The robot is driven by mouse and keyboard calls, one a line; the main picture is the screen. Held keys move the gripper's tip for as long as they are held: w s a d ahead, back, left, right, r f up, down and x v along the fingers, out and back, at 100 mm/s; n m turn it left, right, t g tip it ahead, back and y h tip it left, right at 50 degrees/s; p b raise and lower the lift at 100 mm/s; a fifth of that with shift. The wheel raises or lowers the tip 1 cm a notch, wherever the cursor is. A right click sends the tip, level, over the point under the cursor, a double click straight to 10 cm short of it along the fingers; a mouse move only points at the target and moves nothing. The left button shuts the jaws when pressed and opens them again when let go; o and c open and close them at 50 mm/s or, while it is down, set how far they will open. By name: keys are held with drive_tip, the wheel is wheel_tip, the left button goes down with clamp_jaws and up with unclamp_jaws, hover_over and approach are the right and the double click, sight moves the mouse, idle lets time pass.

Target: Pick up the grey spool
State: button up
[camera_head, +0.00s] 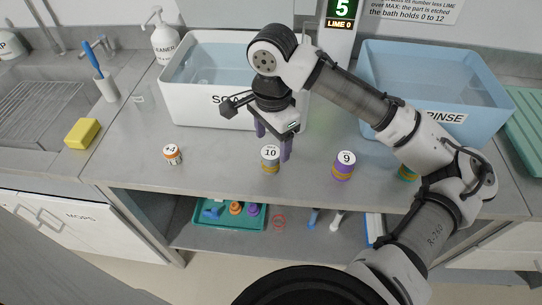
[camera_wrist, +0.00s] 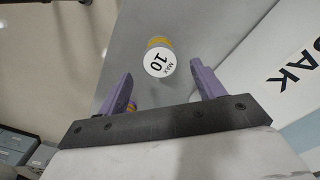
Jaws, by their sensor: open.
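The grey spool (camera_head: 270,161) stands upright on the steel counter, with a yellow band and a white top marked 10. In the wrist view its white top (camera_wrist: 159,62) reads MAX 10 and lies in the gap between my fingertips. My gripper (camera_head: 273,148) is open and empty, its purple fingers pointing down close to this spool; one finger partly overlaps its right side in the head view. Both fingers of my gripper (camera_wrist: 161,70) show apart in the wrist view. I cannot tell whether either finger touches the spool.
A purple-and-yellow spool (camera_head: 343,167) marked 9 stands to the right, a green one (camera_head: 407,173) lies partly behind my arm, and a white-orange one (camera_head: 172,156) stands left. The white soak tub (camera_head: 190,105) and blue rinse tub (camera_head: 490,105) stand behind.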

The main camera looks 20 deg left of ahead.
sight(271, 152)
drive_tip(key=shift+s+a+f+p, duration=0.1)
drive_tip(key=shift+f+p, duration=0.25)
drive_tip(key=shift+f, duration=1.35)
drive_tip(key=shift+s+f+p, duration=0.1)
drive_tip(key=shift+f+p, duration=0.25)
drive_tip(key=shift+f, duration=1.35)
drive_tip(key=c, duration=1.1)
